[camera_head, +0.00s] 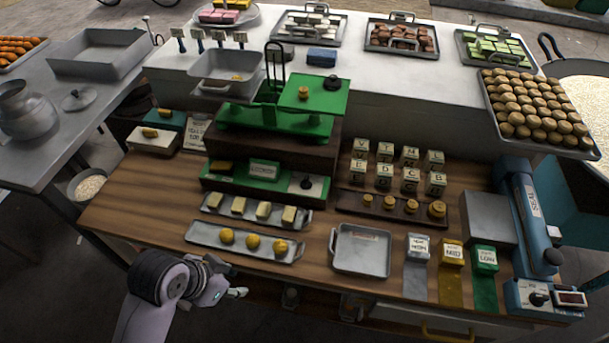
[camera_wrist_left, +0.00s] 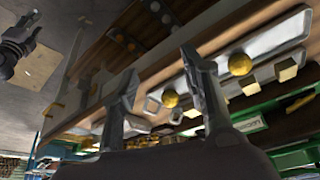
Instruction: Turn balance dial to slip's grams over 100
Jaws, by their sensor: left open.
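A paper slip (camera_head: 196,133) with print too small to read stands left of the balance. My left gripper (camera_head: 238,292) is off the table's front edge, apart from the dial. In the left wrist view its fingers (camera_wrist_left: 162,90) are spread and empty. A dark gripper-like part shows at that view's upper left, its jaws unclear.
Trays of butter blocks (camera_head: 212,208) and yellow balls (camera_head: 192,238) lie between my left gripper and the balance.

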